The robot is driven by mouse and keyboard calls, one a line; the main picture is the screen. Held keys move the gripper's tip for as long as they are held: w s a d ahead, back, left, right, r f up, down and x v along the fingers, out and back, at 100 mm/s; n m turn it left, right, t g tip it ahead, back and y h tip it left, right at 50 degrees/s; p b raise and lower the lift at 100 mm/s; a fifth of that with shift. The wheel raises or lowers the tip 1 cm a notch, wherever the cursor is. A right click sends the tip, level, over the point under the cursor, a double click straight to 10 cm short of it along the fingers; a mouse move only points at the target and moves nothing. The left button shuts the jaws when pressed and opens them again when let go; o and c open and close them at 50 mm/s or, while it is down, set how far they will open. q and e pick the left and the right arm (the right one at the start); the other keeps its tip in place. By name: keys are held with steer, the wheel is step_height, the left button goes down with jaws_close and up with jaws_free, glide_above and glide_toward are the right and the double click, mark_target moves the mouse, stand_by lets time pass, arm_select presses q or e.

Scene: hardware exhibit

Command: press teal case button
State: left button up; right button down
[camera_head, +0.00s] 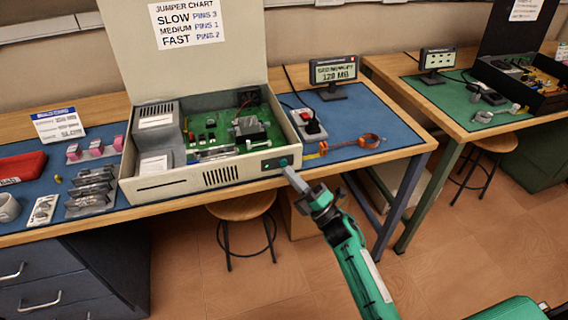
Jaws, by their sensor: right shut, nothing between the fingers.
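A beige computer case (160,188) with its lid raised stands on the blue mat of the near workbench. On the right end of its front face is a dark panel with a small teal button (283,162). My right gripper (291,176) is shut and empty. Its fingertips are just below and right of the button, very close to it; I cannot tell whether they touch the case. My left gripper is not in view.
Stools (241,207) stand below the bench edge.

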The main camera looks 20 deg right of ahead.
steer(key=shift+w, duration=0.45)
steer(key=shift+w+b, duration=0.4)
steer(key=shift+b, duration=0.05)
stand_by(0.6)
steer(key=shift+s, duration=0.85)
steer(key=shift+s+p, duration=0.8)
steer(key=shift+s, duration=1.75)
steer(key=shift+d, duration=0.1)
